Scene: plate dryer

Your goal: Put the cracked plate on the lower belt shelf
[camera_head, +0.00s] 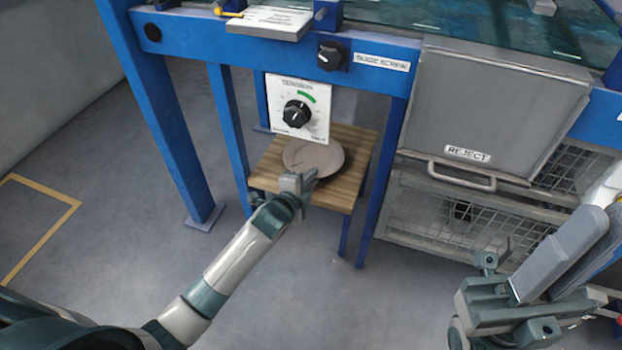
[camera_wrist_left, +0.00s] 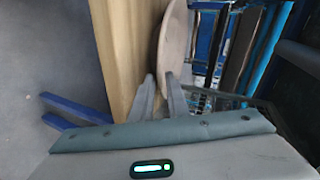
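The cracked plate (camera_head: 318,155), round and beige-grey with a short dark line, is over the wooden stand (camera_head: 345,203) under the tension dial; whether it rests flat there cannot be told. My left gripper (camera_head: 304,178) is at the plate's near rim. In the left wrist view the plate (camera_wrist_left: 173,38) shows nearly edge-on beside the wood (camera_wrist_left: 120,55), its rim between the two close-set fingers (camera_wrist_left: 160,92), which appear shut on it. My right gripper (camera_head: 515,298) hangs empty at lower right; its opening is unclear. I cannot identify the lower belt shelf for certain.
A blue frame (camera_head: 165,110) carries the tension panel (camera_head: 298,108) just above the plate. A grey reject box (camera_head: 490,105) with a handle stands right of it, above wire mesh (camera_head: 440,215). A glassy green surface (camera_head: 470,20) lies on top. Floor at left is clear.

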